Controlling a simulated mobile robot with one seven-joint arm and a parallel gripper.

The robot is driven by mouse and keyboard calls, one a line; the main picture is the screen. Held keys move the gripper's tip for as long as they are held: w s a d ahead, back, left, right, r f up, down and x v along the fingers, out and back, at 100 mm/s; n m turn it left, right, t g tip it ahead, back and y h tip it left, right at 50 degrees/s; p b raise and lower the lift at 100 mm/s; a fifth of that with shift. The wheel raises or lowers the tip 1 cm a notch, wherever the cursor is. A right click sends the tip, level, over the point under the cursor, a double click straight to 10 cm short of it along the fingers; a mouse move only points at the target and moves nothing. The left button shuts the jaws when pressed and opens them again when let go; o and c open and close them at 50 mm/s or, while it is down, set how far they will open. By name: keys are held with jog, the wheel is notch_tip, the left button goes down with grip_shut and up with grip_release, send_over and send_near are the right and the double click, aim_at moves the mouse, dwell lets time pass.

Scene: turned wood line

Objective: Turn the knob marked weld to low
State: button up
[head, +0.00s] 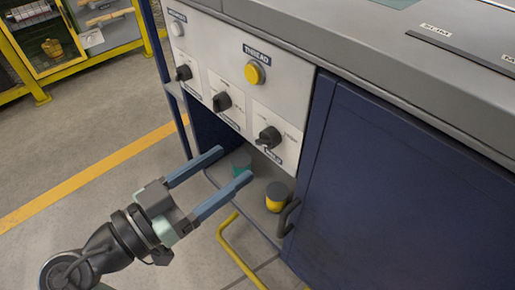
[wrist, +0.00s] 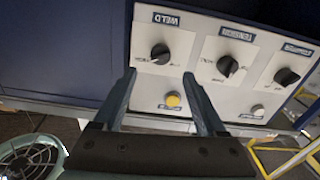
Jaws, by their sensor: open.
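The weld knob (head: 270,137) is the rightmost of three black knobs on the pale front panel in the head view. In the wrist view the weld knob (wrist: 160,53) sits on a white plate beside its upside-down WELD label (wrist: 167,18). Its scale words are too small to read surely, so I cannot tell its setting. My gripper (head: 235,163) is open and empty, its fingers reaching toward the panel, below and left of the knob in the head view. In the wrist view my gripper (wrist: 158,74) has a fingertip either side of the knob's line, apart from it.
Beside it are the tension knob (wrist: 228,66) and another black knob (wrist: 286,76). A yellow button (head: 254,73) and a white button (head: 177,28) are on the same panel. Green and yellow-black (head: 276,196) cylinders stand on a shelf below. A blue cabinet door (head: 390,200) is at right.

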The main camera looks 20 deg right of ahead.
aim_at(261, 143)
jog(key=b+x, duration=0.2)
jog(key=x, duration=0.5)
jog(key=shift+w+d, duration=0.1)
jog(key=shift+d, duration=0.15)
grip_shut()
